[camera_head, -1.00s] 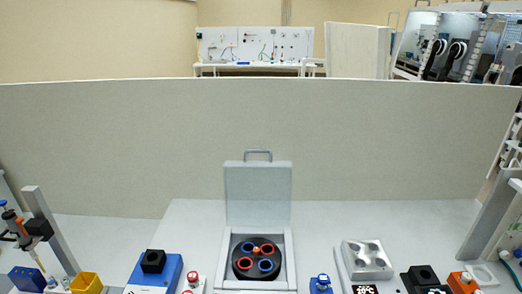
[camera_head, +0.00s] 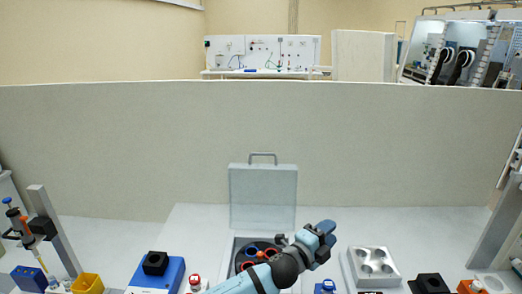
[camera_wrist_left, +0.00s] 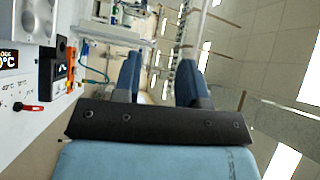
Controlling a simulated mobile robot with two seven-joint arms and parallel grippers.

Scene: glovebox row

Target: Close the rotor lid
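The centrifuge lid (camera_head: 263,195) is a pale grey square panel standing upright, open, at the back of its box. Its handle (camera_head: 263,155) is on the top edge. Below it is the black rotor (camera_head: 243,255) with red and blue ringed holes, partly covered by my left arm. My left gripper (camera_head: 324,241) is in front and to the right of the lid, apart from it and lower than the handle. In the left wrist view its two blue fingers (camera_wrist_left: 158,78) are spread with nothing between them. My right gripper is not in view.
A metal block with wells (camera_head: 373,266) stands right of the centrifuge, and a black holder (camera_head: 430,284) farther right. A blue device (camera_head: 157,274) and a yellow bin (camera_head: 87,284) are on the left. A tall partition (camera_head: 120,145) rises behind.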

